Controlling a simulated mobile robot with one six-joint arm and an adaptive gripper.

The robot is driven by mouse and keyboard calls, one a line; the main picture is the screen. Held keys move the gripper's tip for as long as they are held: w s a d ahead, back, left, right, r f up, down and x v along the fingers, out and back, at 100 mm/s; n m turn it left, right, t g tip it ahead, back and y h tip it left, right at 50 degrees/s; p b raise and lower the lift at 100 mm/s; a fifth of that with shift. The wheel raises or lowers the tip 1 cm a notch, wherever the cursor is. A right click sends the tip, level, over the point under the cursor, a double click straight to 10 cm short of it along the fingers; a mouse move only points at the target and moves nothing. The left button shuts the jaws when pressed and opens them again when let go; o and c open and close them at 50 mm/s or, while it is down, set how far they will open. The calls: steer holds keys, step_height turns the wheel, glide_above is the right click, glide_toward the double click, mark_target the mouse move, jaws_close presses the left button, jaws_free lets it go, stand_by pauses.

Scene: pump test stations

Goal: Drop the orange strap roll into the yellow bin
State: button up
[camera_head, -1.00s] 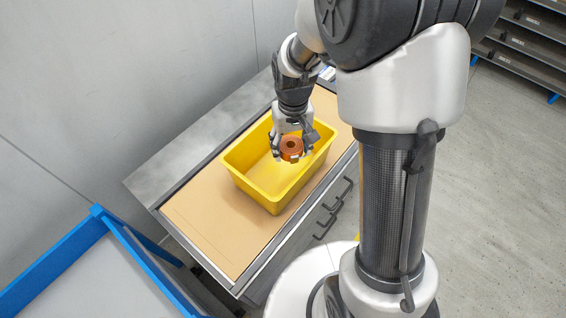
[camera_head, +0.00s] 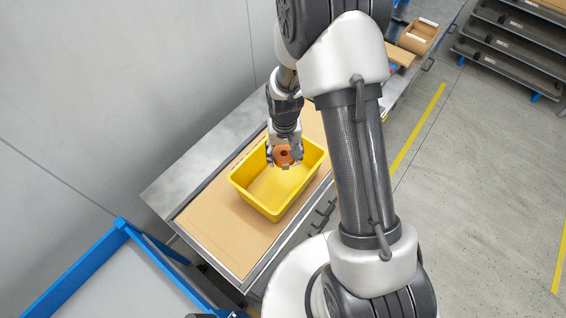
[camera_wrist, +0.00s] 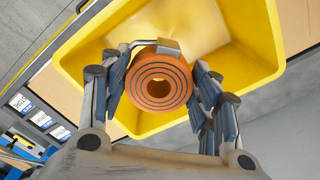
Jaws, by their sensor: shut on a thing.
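The orange strap roll (camera_head: 283,155) is held between the fingers of my gripper (camera_head: 284,158). It also shows in the wrist view (camera_wrist: 159,82) as a ringed disc with a hole in its middle, with my gripper's fingers (camera_wrist: 160,88) against both sides. The yellow bin (camera_head: 262,208) stands on the tan top of a workbench and appears empty where I can see inside. In the head view the roll appears over the far part of the bin's opening. The wrist view shows the yellow bin (camera_wrist: 85,50) behind the roll, the two apart.
The workbench (camera_head: 215,225) has bare tan surface in front of the bin. A grey wall (camera_head: 120,90) stands along its left side. A blue-framed piece (camera_head: 120,225) is at lower left. Cardboard boxes (camera_head: 418,37) and dark shelves (camera_head: 510,45) are at upper right.

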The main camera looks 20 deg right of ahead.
steer(key=shift+s+r+m+p, duration=0.1)
steer(key=shift+r+m+p, duration=0.2)
steer(key=shift+r+p, duration=1.35)
steer(key=shift+f+p, duration=0.3)
steer(key=shift+f, duration=0.15)
steer(key=shift+f+b, duration=1.65)
steer(key=shift+f, duration=1.35)
steer(key=o, duration=1.2)
step_height(320, 180, up, 12)
steer(key=shift+r, duration=0.1)
